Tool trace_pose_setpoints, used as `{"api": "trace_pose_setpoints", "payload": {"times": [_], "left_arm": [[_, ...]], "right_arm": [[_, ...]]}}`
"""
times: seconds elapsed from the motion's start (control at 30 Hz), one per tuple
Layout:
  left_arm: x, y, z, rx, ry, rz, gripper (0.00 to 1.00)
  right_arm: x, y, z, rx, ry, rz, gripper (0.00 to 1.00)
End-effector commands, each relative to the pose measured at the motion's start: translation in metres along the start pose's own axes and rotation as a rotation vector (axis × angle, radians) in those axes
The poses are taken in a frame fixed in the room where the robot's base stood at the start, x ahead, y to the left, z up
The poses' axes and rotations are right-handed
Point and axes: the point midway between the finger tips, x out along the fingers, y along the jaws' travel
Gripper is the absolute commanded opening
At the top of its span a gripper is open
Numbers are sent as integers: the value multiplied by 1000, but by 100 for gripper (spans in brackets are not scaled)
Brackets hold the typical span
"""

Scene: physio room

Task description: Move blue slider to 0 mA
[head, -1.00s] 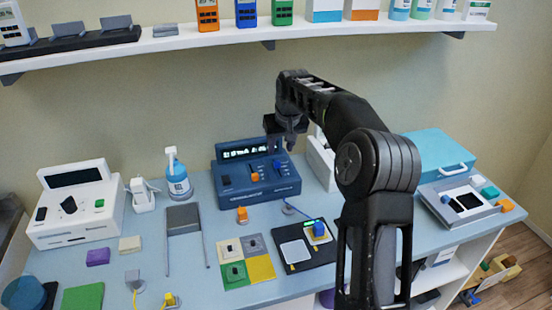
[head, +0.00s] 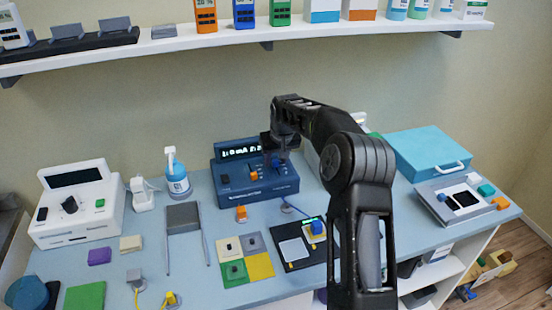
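The dark blue stimulator unit (head: 232,192) stands at the back middle of the table, with a lit display (head: 240,152) too small to read surely. An orange slider knob (head: 254,175) sits on its sloping top. The blue slider (head: 277,163) is right of the orange one and partly covered by my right gripper (head: 276,157). My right gripper points down at the blue slider's top. I cannot tell whether it touches the slider or how far its fingers are apart. My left gripper is not in view.
A white device (head: 75,215) and a blue pump bottle (head: 177,180) stand left of the unit. A black tray (head: 291,264) with pads lies in front. A teal case (head: 430,150) and a grey device (head: 450,205) are at the right. A shelf (head: 330,38) runs above.

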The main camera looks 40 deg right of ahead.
Motion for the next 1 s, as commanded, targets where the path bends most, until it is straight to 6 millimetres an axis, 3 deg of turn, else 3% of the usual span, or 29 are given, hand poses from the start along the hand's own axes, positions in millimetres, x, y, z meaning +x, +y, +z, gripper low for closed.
{"api": "trace_pose_setpoints", "payload": {"times": [0.47,1.0], "left_arm": [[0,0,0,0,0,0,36],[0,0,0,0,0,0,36]], "right_arm": [[0,0,0,0,-1,0,0],[0,0,0,0,-1,0,0]]}}
